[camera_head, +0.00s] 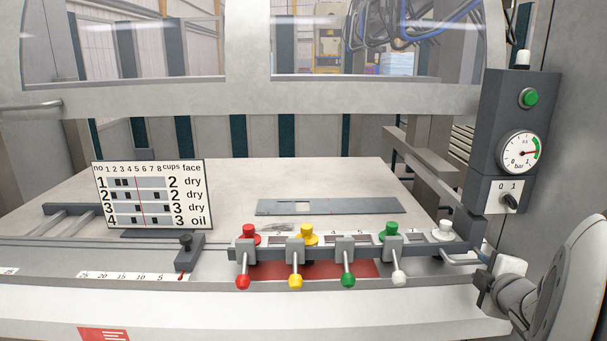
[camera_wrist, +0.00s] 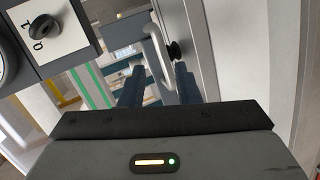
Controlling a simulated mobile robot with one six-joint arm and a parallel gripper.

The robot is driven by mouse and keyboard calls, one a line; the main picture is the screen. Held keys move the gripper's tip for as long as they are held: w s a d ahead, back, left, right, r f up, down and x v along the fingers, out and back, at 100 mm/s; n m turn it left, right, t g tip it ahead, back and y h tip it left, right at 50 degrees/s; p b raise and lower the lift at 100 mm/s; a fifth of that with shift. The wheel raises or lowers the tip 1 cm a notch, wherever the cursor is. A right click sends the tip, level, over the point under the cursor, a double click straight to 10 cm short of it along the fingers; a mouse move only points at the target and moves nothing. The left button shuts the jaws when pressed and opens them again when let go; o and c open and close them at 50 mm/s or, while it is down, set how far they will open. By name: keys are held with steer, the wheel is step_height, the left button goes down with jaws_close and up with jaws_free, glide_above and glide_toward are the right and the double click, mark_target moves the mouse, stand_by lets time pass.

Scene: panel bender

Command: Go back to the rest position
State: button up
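My gripper (camera_wrist: 158,88) shows in the wrist view with its two dark blue fingers apart and nothing held between them. Behind the fingers are a pale curved handle (camera_wrist: 158,45) and a black knob (camera_wrist: 176,50); I cannot tell how far off they are. In the head view my arm is at the lower right edge, beside the right end of the machine's table, and the fingertips cannot be made out. The grey control box (camera_head: 515,145) stands above it, with a green button, a pressure gauge (camera_head: 519,152) and a 0/1 switch (camera_head: 509,201). The switch also shows in the wrist view (camera_wrist: 42,29).
Several levers with coloured knobs (camera_head: 295,281) line the table's front edge. A chart board (camera_head: 150,195) stands at left, and a grey flat strip (camera_head: 330,206) lies on the table (camera_head: 250,180). The column beside the control box is close to my arm.

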steer(key=s+a+m+g+y+p, duration=0.1)
steer(key=s+a+m+g, duration=0.2)
steer(key=a, duration=0.5)
steer(key=s+a+f+m+g+y+p, duration=0.1)
steer(key=s+a+m+g, duration=0.3)
steer(key=s+a, duration=0.3)
steer(key=s+a+m+g+y+p, duration=0.1)
steer(key=s+a+m+g, duration=0.3)
steer(key=a, duration=0.7)
steer(key=shift+s+f+m+p, duration=0.2)
steer(key=shift+s+m+p, duration=0.25)
steer(key=shift+s+m, duration=0.55)
